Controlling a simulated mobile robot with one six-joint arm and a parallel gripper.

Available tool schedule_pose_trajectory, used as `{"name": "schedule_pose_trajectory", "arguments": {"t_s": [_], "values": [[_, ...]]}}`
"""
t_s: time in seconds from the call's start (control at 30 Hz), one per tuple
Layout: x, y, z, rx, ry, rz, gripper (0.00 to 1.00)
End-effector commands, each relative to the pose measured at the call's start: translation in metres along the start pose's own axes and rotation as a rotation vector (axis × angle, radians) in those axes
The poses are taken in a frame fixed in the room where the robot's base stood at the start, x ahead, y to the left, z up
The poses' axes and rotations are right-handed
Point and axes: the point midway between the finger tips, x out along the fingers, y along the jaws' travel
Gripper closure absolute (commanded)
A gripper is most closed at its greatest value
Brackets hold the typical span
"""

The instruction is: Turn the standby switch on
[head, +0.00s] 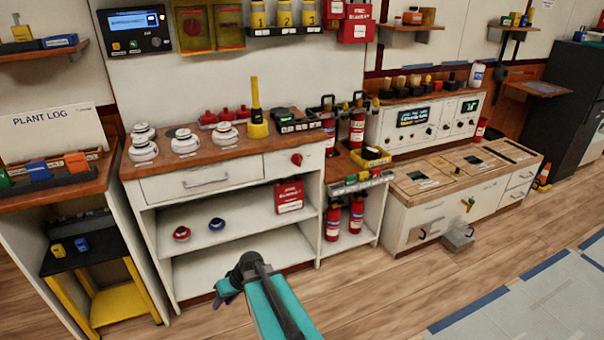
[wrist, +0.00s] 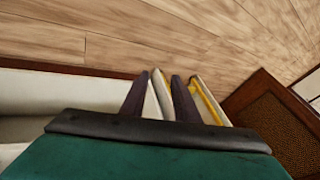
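No label reading standby is legible, so I cannot tell which control is the standby switch. A white control console (head: 425,122) with displays, knobs and small controls stands at the back right in the head view. A dark panel with a blue screen (head: 135,30) hangs at the upper left. My gripper (head: 222,298) is low in front of the white shelf bench, well apart from both. In the wrist view its two dark fingers (wrist: 161,76) stand apart, with no object clearly held between them.
The white bench (head: 225,180) bears several pale round items and a yellow-based post (head: 257,115). Red extinguishers (head: 333,220) stand right of it. A low wood-topped cabinet (head: 460,172) is farther right. A black and yellow stand (head: 95,262) is at left. The foreground floor is clear.

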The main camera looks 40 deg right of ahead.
Motion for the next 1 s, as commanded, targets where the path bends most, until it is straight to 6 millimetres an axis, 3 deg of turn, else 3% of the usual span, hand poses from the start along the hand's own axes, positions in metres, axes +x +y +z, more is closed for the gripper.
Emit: {"name": "schedule_pose_trajectory", "arguments": {"t_s": [0.03,0.17,0.47,0.7,1.0], "values": [[0.003,0.015,-0.013,0.001,0.048,0.001,0.72],[-0.011,0.041,-0.049,-0.006,0.163,0.005,0.72],[-0.062,0.108,-0.118,-0.025,0.425,0.047,0.72],[-0.119,0.164,-0.159,-0.046,0.628,0.111,0.72],[-0.207,0.233,-0.188,-0.074,0.869,0.226,0.72]]}}
